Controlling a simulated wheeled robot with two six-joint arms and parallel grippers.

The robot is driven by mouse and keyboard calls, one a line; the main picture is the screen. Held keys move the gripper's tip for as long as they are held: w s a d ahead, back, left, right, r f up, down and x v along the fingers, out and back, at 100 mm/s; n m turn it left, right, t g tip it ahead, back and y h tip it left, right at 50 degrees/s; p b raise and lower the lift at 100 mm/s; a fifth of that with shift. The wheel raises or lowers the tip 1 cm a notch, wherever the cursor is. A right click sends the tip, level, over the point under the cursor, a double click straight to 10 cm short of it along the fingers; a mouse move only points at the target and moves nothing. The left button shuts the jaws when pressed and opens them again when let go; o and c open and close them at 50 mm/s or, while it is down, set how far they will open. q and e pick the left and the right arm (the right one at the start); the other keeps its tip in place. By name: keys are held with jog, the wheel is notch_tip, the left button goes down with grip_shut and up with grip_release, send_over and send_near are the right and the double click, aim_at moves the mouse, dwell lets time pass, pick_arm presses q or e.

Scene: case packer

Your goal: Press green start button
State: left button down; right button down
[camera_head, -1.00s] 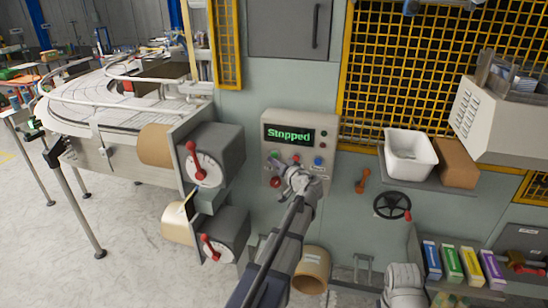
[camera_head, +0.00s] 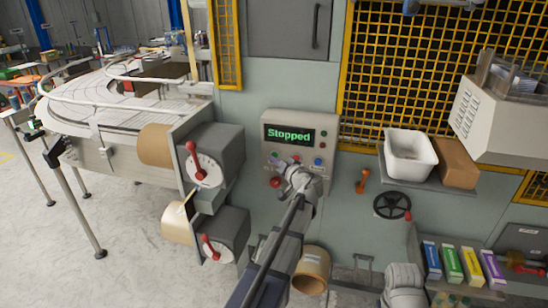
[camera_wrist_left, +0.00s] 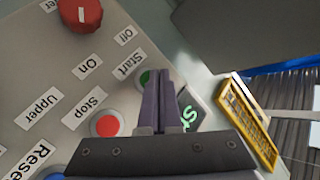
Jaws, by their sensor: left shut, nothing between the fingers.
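The green start button (camera_wrist_left: 146,78) shows in the left wrist view beside the "Start" label, partly hidden behind my fingertips. My left gripper (camera_wrist_left: 155,76) is shut and empty, with its tips over or against the button's edge; I cannot tell if they touch it. In the head view my left gripper (camera_head: 278,160) is at the upper left of the button area on the control panel (camera_head: 328,130), covering the green button. The panel's display (camera_head: 289,134) reads "Stopped".
The red stop button (camera_wrist_left: 107,124) sits close to the start button, with the blue reset button (camera_wrist_left: 52,176) beyond it. A red knob (camera_wrist_left: 80,14) is on the same panel. Two grey dial boxes (camera_head: 222,160) stand left of the panel. A handwheel (camera_head: 392,206) is at the right.

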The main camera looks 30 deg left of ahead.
pick_arm(q)
jog(key=shift+w+a, duration=0.1)
jog(key=shift+w, duration=0.4)
dwell(0.4)
jog(key=shift+s, duration=0.1)
jog(key=shift+s+d, duration=0.2)
jog(key=shift+s, duration=0.6)
jog(key=s, duration=0.2)
jog(key=s+d, duration=0.1)
jog(key=s, duration=0.1)
jog(key=shift+s+d, duration=0.1)
jog(key=shift+s, duration=0.3)
dwell(0.8)
